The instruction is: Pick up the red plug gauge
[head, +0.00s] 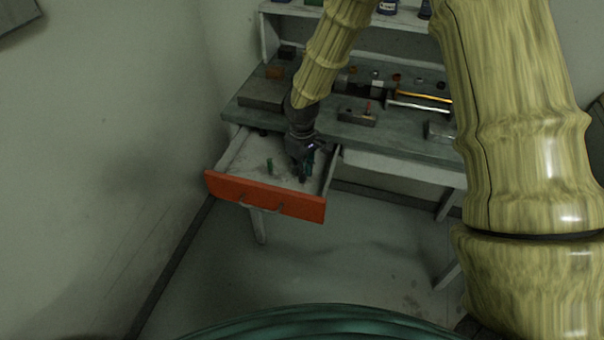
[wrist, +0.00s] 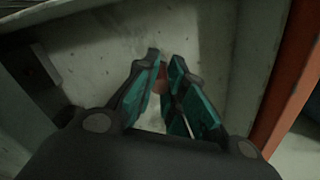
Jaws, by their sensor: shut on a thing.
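My gripper (head: 303,168) reaches down into the open drawer, near its right side. In the wrist view its teal-padded fingers (wrist: 166,68) are closed in around a small dull-red piece (wrist: 161,82), which I take to be the red plug gauge. The fingers hide most of it, and whether it touches the drawer floor cannot be told.
The drawer has an orange-red front (head: 265,197) and pale side walls close to my gripper. The workbench (head: 345,135) above holds a block with a small red upright piece (head: 368,107), metal rods and boxes. A wall stands at the left.

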